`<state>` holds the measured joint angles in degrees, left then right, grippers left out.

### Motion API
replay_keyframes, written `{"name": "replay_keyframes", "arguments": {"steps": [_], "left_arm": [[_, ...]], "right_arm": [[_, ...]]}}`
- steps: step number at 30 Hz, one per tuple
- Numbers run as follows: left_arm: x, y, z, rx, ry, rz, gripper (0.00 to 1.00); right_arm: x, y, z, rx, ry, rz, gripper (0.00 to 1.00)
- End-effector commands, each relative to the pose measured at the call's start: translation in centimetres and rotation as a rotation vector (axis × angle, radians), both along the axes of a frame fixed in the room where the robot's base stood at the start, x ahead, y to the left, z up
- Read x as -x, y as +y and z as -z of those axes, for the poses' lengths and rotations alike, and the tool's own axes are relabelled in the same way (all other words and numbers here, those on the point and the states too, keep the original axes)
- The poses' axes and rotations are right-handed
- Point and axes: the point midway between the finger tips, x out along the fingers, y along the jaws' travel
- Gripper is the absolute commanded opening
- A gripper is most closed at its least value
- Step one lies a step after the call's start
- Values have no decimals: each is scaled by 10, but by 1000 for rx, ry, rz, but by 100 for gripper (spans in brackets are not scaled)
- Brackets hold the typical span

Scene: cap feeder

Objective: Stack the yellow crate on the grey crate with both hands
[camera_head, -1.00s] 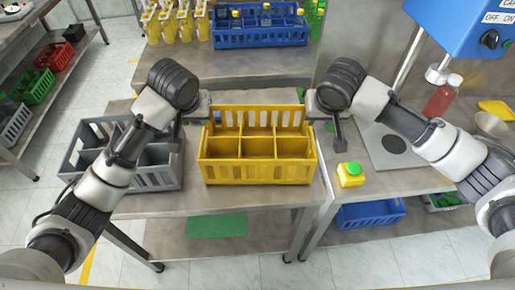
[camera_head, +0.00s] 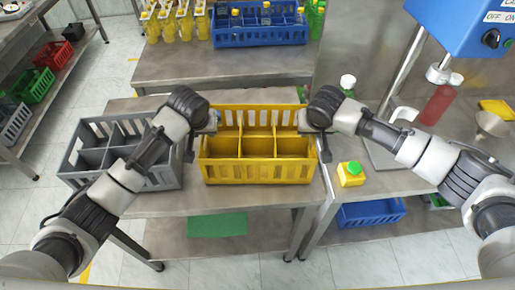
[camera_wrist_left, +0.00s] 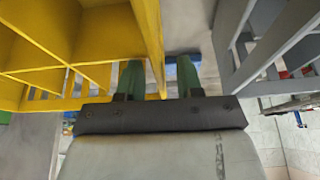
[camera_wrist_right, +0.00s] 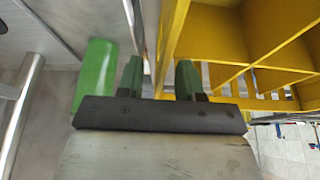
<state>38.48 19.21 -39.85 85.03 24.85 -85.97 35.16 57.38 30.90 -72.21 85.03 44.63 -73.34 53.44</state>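The yellow crate (camera_head: 257,171) stands upright on the metal table, empty. The grey crate (camera_head: 150,179) stands left of it on the same table, a narrow gap between them. My left gripper (camera_head: 203,133) is at the yellow crate's left end; in the left wrist view its green fingers (camera_wrist_left: 159,80) are apart, on either side of the end wall. My right gripper (camera_head: 313,134) is at the right end; in the right wrist view its fingers (camera_wrist_right: 160,78) are apart, with the other end wall between them. Both look open. The fingertips are mostly hidden in the head view.
The blue capping machine (camera_head: 465,28) is at the back right. A blue crate (camera_head: 260,36) and yellow bottles (camera_head: 175,25) stand on the back table.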

Motion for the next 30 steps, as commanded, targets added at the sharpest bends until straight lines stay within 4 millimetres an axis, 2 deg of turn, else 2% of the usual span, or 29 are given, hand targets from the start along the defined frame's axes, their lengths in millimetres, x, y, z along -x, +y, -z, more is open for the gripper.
{"name": "replay_keyframes", "arguments": {"steps": [2,9,30], "left_arm": [[0,0,0,0,0,0,36],[0,0,0,0,0,0,0],[0,0,-1,0,0,0,0]], "right_arm": [[0,0,0,0,0,0,36],[0,0,0,0,0,0,0],[0,0,-1,0,0,0,0]]}}
